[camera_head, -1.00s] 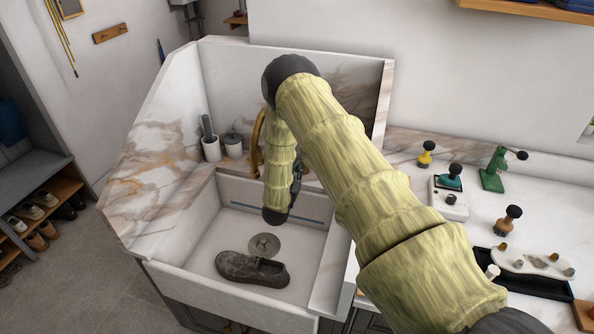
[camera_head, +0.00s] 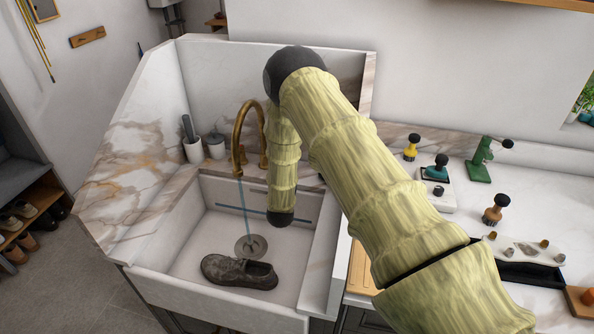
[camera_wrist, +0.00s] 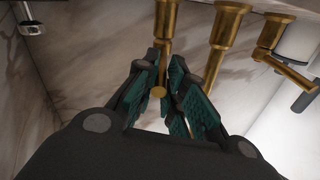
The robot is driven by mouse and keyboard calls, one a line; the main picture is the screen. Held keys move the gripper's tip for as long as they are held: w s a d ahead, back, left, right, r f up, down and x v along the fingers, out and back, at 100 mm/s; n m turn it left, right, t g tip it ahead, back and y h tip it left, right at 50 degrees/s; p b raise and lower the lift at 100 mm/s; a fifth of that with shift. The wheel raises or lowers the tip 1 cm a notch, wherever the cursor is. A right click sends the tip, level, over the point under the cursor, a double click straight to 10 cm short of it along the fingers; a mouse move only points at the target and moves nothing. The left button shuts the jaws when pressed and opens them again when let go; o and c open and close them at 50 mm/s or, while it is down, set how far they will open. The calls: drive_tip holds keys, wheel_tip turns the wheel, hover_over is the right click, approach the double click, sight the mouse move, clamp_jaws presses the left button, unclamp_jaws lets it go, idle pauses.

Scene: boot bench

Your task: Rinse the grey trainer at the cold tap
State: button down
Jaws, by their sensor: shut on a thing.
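The grey trainer (camera_head: 240,272) lies on the sink floor, its sole down, in front of the round drain (camera_head: 251,246). The brass tap spout (camera_head: 240,130) arches over the sink. A thin bluish water stream (camera_head: 244,208) falls from it towards the drain, seemingly behind the trainer and not on it. In the wrist view my gripper (camera_wrist: 164,62) is shut on a brass tap lever (camera_wrist: 164,20), with teal finger pads on both sides of it. Other brass tap parts (camera_wrist: 225,35) stand to its right. In the head view my arm hides the gripper.
The stone sink (camera_head: 235,313) has high splash walls. A white brush holder (camera_head: 193,151) and a lidded jar (camera_head: 215,146) stand on its back ledge. The counter at right holds a green stand (camera_head: 480,160), several brushes and a tray. A shoe rack (camera_head: 38,225) stands at left.

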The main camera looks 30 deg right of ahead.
drive_tip(key=shift+r, duration=0.1)
drive_tip(key=c, duration=1.5)
unclamp_jaws()
drive_tip(key=shift+o, duration=0.2)
drive_tip(key=v, duration=1.2)
